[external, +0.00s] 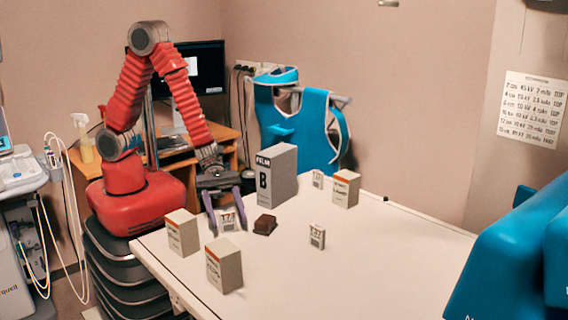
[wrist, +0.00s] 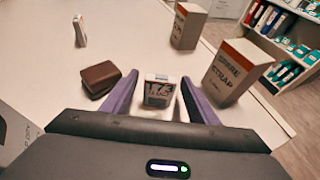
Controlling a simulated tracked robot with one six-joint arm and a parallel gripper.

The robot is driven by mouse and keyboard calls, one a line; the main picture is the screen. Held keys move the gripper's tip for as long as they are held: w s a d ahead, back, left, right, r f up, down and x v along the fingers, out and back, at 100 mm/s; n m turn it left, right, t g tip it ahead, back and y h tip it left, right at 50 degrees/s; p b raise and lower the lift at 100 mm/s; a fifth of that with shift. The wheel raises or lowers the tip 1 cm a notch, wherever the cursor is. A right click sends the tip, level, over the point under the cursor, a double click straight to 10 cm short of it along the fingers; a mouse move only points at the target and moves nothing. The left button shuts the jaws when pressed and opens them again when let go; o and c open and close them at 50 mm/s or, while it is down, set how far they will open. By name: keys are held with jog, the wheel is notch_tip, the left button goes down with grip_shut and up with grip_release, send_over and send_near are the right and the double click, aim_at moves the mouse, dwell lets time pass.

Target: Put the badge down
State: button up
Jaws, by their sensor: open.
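A small white badge marked T73 (external: 228,219) stands on the table (external: 390,270) near its left end. In the wrist view the badge (wrist: 159,91) sits upright between the two purple fingers. My gripper (external: 225,220) is open around it, with a finger on either side. A gap shows between the badge and the right finger, and a narrower one at the left finger.
A brown block (external: 265,225) lies just right of my gripper. A grey box marked B (external: 277,175) stands behind it. White boxes (external: 183,232) (external: 224,264) stand close at the left and front. Another box (external: 345,188) and small badges (external: 317,236) (external: 318,179) stand further right.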

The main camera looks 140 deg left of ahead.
jog(key=shift+r, duration=0.6)
jog(key=v, duration=1.2)
jog(key=shift+d+f, duration=0.1)
